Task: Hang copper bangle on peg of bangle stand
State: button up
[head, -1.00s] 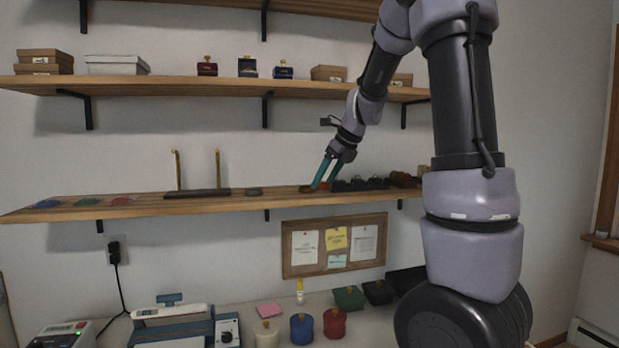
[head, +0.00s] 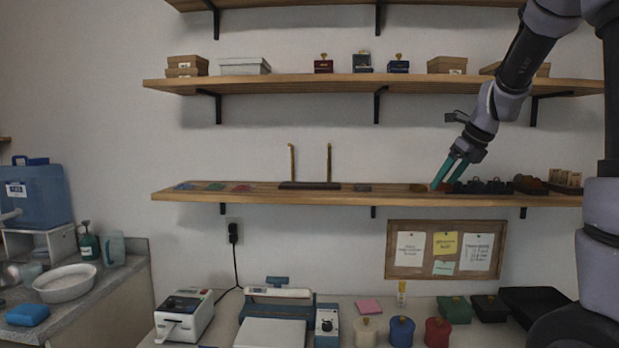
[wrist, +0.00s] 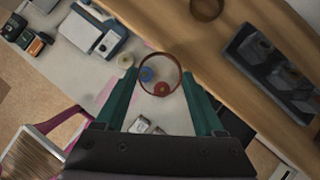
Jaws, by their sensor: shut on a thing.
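The copper bangle (wrist: 160,54) shows in the wrist view as a thin ring between the tips of my gripper (wrist: 160,76), which is shut on it. In the head view my gripper (head: 440,187) is at the right part of the middle shelf; the bangle is too small there to make out clearly. The bangle stand (head: 310,185) is on the same shelf, well to the left of my gripper. It has a dark flat base and two upright brass pegs (head: 292,163) (head: 329,162) with short bent tops. The stand is not seen in the wrist view.
Dark display trays (head: 485,186) are right of my gripper. Another shelf (head: 300,86) with boxes hangs above.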

dwell(0.3)
